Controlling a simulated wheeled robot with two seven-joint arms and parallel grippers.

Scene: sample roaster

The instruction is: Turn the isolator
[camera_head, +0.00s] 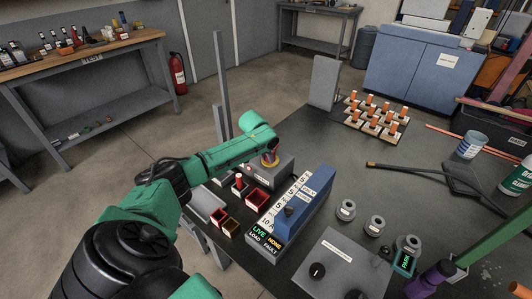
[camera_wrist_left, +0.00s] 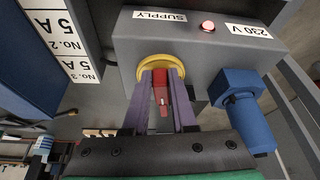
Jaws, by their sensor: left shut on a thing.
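The isolator is a red handle (camera_wrist_left: 161,98) in a yellow ring (camera_wrist_left: 174,64) on the grey supply box (camera_wrist_left: 235,62), labelled SUPPLY and 230 V. In the head view the yellow ring (camera_head: 270,160) shows just under my gripper's end. My left gripper (camera_wrist_left: 161,78) has its purple fingers on either side of the red handle and is shut on it. In the head view this gripper (camera_head: 269,151) reaches down to the box and partly hides the handle. The handle points along the fingers in the wrist view. My right gripper is not identifiable.
A blue breaker panel (camera_head: 316,199) with numbered labels and a LIVE display stands beside the box. A blue fitting (camera_wrist_left: 242,110) sits on the box's side. Grey round pieces (camera_head: 346,210) stand to the right on the dark bench.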

